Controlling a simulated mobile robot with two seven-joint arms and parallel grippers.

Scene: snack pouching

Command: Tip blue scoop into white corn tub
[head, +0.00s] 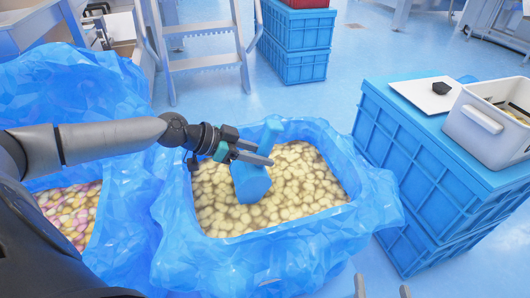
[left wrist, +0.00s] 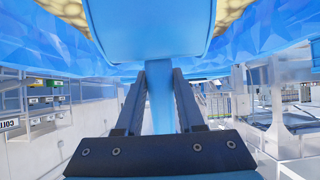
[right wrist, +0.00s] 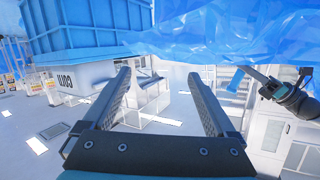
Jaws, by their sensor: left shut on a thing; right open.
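My left gripper (head: 262,154) is shut on the handle of the blue scoop (head: 251,184). In the left wrist view the handle runs between the fingers (left wrist: 160,75) and the scoop's bowl (left wrist: 150,25) fills the top. The scoop is over the pale snack pieces in the middle blue-lined bin (head: 352,178); whether it touches them, or holds any, I cannot tell. The white tub (head: 478,136) stands on blue crates at the right, with its inside partly cut off by the frame. My right gripper (head: 381,289) is open and empty at the bottom, apart from the scoop.
Another blue-lined bin (head: 70,85) with pink and pale pieces stands at the left. The blue crate stack (head: 430,160) carries a white board (head: 419,95) with a small black object (head: 441,88). A step ladder (head: 205,68) and more blue crates (head: 293,65) stand behind.

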